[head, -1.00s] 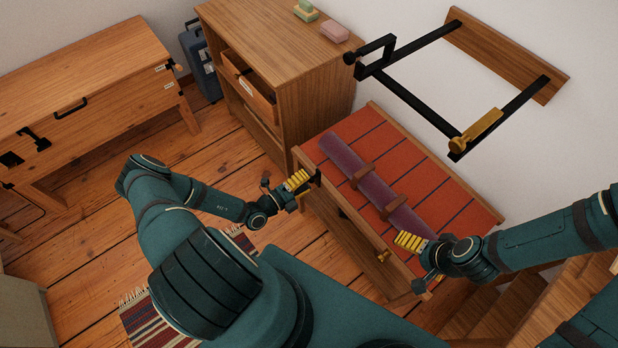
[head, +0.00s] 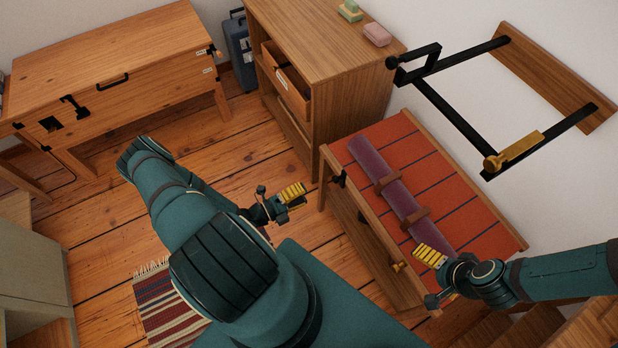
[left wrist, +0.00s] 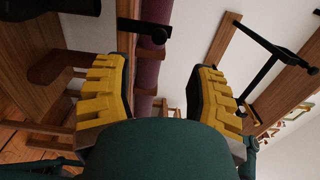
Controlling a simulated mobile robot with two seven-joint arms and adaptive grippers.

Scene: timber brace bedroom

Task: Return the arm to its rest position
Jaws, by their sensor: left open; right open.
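My left gripper (head: 294,195) is in the middle of the head view, with its yellow-padded fingers over the floor, left of the red-topped bench and apart from it. In the left wrist view its two fingers (left wrist: 163,95) stand wide apart with nothing between them. My right gripper (head: 432,262) is at the lower right of the head view, by the front edge of the bench near the end of the purple roll (head: 385,182). It is open; I cannot tell whether it touches the bench or roll.
The bench (head: 470,200) has a red slatted top and black and brass front knobs. A black wall frame (head: 455,110) juts out above it. A wooden cabinet (head: 330,50) with a part-open drawer and a wooden chest (head: 110,70) stand behind.

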